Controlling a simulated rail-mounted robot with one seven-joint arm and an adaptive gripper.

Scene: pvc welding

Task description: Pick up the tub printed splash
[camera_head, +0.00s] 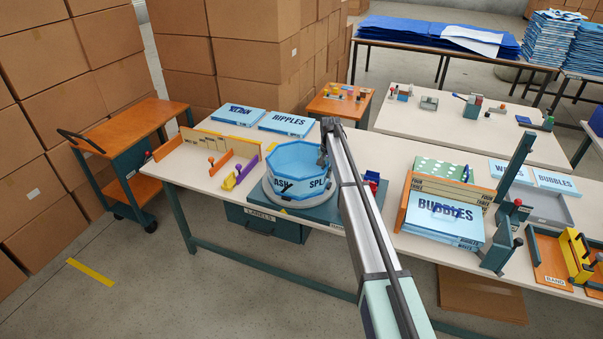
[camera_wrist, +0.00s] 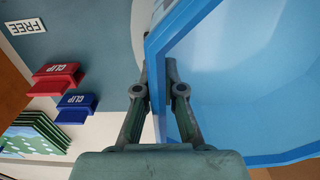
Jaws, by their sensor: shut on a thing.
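The tub printed splash (camera_head: 296,172) is light blue and many-sided, with parts of its dark lettering showing on the front. It stands upright on a round grey disc (camera_head: 302,220) on the table. My gripper (camera_head: 323,158) is at the tub's right rim. In the wrist view my gripper (camera_wrist: 160,95) has one finger on each side of the tub's wall (camera_wrist: 235,75), shut on it. My arm hides part of the tub's right side. I cannot tell whether the tub is lifted off the disc.
A red clip (camera_wrist: 55,78) and a blue clip (camera_wrist: 76,104) lie right of the tub. Orange and purple fixtures (camera_head: 240,170) stand to its left. Flat packs marked ripples (camera_head: 287,124) lie behind. A bubbles stack (camera_head: 445,217) is to the right.

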